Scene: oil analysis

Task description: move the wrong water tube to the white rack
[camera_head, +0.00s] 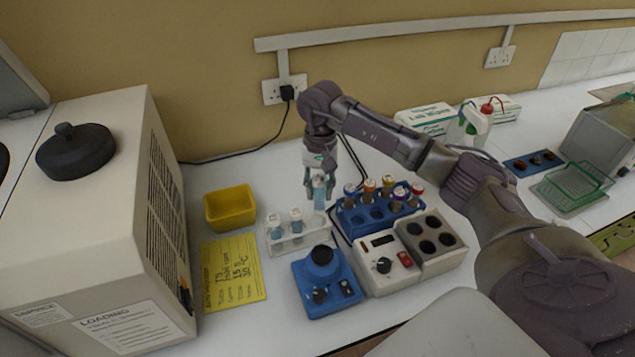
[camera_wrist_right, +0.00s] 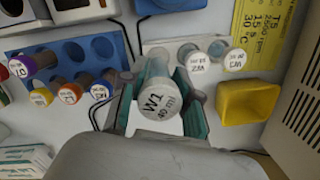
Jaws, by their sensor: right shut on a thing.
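My right gripper (camera_head: 319,186) is shut on a tube with pale blue liquid (camera_head: 319,192). In the right wrist view, the held tube's white cap (camera_wrist_right: 158,104) reads W1 and what looks like 40 ml. The tube is roughly upright, above the right end of the white rack (camera_head: 300,239); whether its bottom touches the rack I cannot tell. Two similar water tubes stand in the rack's left and middle: one (camera_head: 275,228) at the left and one (camera_head: 296,218) beside it. Their caps in the wrist view seem to read W2 (camera_wrist_right: 197,66) and W3 (camera_wrist_right: 234,60). My left gripper is not in view.
A blue rack (camera_head: 347,224) with several coloured-cap tubes stands close to the right. A blue mixer (camera_head: 324,273) and a white heater block (camera_head: 380,262) stand in front. A yellow bin (camera_head: 230,208) and yellow note (camera_head: 232,270) lie left, beside a large centrifuge (camera_head: 100,220).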

